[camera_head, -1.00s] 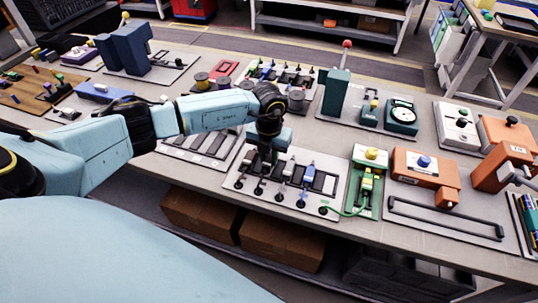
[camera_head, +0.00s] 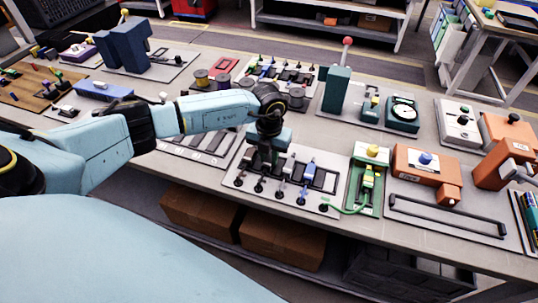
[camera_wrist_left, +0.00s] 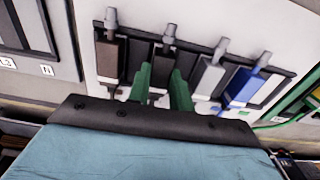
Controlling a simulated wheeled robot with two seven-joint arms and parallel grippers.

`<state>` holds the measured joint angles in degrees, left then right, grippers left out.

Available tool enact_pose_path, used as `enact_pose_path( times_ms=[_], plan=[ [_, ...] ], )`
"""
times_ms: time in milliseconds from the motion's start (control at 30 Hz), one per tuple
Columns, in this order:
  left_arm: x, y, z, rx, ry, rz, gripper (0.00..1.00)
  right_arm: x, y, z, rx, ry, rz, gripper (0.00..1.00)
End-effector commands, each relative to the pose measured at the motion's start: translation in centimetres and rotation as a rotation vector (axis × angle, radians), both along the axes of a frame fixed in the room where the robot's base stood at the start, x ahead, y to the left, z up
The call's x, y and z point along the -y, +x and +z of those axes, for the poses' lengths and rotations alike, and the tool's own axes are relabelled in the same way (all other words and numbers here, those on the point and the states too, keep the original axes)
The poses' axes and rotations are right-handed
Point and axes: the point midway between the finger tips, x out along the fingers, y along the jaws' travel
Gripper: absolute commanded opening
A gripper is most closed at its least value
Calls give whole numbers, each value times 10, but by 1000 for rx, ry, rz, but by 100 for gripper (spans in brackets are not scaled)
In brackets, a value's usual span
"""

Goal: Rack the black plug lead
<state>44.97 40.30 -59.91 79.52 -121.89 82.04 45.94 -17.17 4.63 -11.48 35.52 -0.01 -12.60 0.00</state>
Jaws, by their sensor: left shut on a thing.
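A grey board with a dark rack frame (camera_head: 322,181) holds a row of plug leads. In the left wrist view, a brownish plug (camera_wrist_left: 108,60) is at the left, then a black plug (camera_wrist_left: 164,57), a pale grey plug (camera_wrist_left: 209,76) and a blue plug (camera_wrist_left: 242,88). My left gripper (camera_head: 260,161) is over the left half of the rack. Its green fingers (camera_wrist_left: 162,80) are on either side of the black plug, shut on it. The plug's lower part is hidden between the fingers, so I cannot tell how fully it sits in the rack. My right gripper is not in view.
A green board (camera_head: 354,200) with a yellow knob and green lead stands close to the right of the rack. An orange fixture (camera_head: 425,167) is beyond it. A flat slotted board (camera_head: 195,150) lies to the left. The bench's front edge is close.

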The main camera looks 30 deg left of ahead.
Motion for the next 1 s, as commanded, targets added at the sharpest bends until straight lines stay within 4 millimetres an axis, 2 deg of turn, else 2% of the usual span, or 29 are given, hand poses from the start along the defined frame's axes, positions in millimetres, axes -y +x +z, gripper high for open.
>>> enact_pose_path(
  times_ms=[167, 200, 400, 667, 767, 867, 1000],
  plan=[
    [0, 0, 0, 0, -1, 0, 1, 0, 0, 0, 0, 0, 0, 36],
    [0, 0, 0, 0, -1, 0, 22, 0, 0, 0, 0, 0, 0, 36],
    [0, 0, 0, 0, -1, 0, 47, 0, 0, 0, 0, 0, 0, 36],
    [0, 0, 1, 0, -1, 0, 47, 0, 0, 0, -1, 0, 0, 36],
    [0, 1, 8, 2, -1, -1, 47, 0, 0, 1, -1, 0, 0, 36],
    [0, 1, 22, 3, -1, 0, 47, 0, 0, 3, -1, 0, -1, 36],
    [0, 1, 53, 5, -1, -1, 47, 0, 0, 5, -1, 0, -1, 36]
  ],
)
